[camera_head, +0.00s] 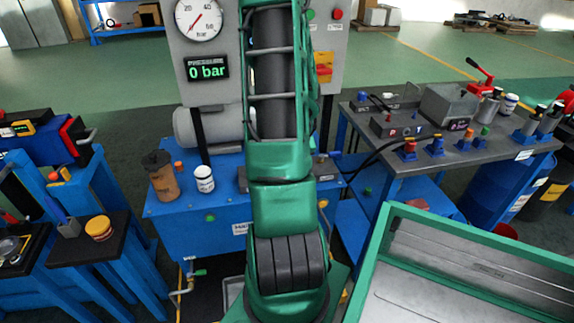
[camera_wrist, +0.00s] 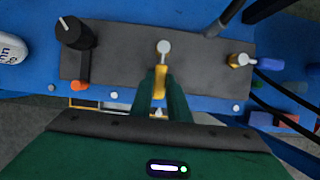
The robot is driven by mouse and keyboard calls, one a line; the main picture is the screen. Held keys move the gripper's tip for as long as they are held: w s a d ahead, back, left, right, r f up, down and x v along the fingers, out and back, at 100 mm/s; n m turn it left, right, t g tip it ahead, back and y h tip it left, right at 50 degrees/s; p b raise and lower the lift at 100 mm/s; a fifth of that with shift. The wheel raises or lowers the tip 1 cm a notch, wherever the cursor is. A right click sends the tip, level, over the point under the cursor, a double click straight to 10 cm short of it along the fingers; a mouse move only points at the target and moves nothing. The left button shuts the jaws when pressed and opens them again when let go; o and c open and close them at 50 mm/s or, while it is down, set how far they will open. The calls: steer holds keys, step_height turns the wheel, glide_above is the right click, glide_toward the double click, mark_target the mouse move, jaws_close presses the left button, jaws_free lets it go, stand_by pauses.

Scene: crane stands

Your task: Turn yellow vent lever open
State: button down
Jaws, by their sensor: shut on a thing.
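The yellow vent lever (camera_wrist: 160,80) is in the middle of the wrist view. It points toward me from a round pale pivot (camera_wrist: 163,47) on a dark grey block (camera_wrist: 120,55). My gripper (camera_wrist: 161,90) has a green finger on each side of the lever and is shut on it. In the head view my own green arm hides the lever and the gripper.
On the same block, a black knob (camera_wrist: 75,33) with an orange tip stands left, and a second yellow fitting (camera_wrist: 240,60) stands right. The blue bench (camera_head: 215,240) carries a brown canister (camera_head: 163,177) and a white jar (camera_head: 204,179). The pressure display (camera_head: 207,68) reads 0 bar.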

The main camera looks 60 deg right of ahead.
steer(key=c, duration=1.7)
jaws_free()
steer(key=shift+w, duration=0.15)
steer(key=v, duration=1)
steer(key=shift+a+r, duration=0.1)
steer(key=shift+r, duration=0.25)
steer(key=shift+s, duration=0.25)
